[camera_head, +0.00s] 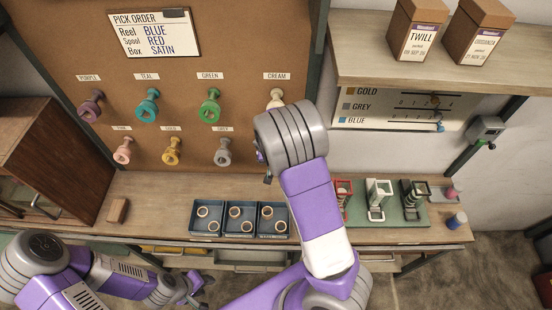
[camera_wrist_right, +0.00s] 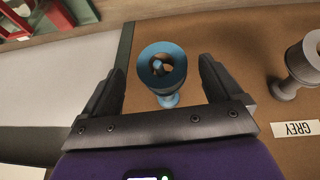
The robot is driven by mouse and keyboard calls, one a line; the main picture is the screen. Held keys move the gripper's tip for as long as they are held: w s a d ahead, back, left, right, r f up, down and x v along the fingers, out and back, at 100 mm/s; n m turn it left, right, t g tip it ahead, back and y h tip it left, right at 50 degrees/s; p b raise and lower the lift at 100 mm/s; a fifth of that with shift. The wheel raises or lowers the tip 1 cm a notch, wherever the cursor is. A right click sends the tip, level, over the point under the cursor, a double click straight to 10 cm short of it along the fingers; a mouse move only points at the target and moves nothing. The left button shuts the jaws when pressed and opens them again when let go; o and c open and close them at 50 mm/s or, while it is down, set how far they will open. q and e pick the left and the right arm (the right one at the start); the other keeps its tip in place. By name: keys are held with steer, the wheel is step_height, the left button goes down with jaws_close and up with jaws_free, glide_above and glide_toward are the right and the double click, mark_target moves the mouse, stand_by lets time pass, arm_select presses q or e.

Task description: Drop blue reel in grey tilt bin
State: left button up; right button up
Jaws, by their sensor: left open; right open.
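The blue reel (camera_wrist_right: 163,84) is on the brown pegboard in the right wrist view, its ring end facing the camera. My right gripper (camera_wrist_right: 160,73) is open, with its two fingers on either side of the reel and gaps between. In the head view my right arm hides the blue reel, and little of that gripper shows. My left gripper (camera_head: 192,289) is open and empty, low in front of the bench. A pale grey bin front (camera_head: 243,256) shows under the bench edge; I cannot tell whether it is tilted open.
A grey reel (camera_head: 222,152) hangs beside the blue one's place, with several other coloured reels on the pegboard. Blue trays (camera_head: 239,218) with small rings stand on the bench (camera_head: 150,222). Tape dispensers (camera_head: 378,200) stand to the right. A shelf (camera_head: 455,70) overhangs the right side.

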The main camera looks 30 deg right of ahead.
steer(key=shift+x, duration=1.55)
steer(key=shift+w+a, duration=0.1)
steer(key=c, duration=1.2)
steer(key=shift+r, duration=0.1)
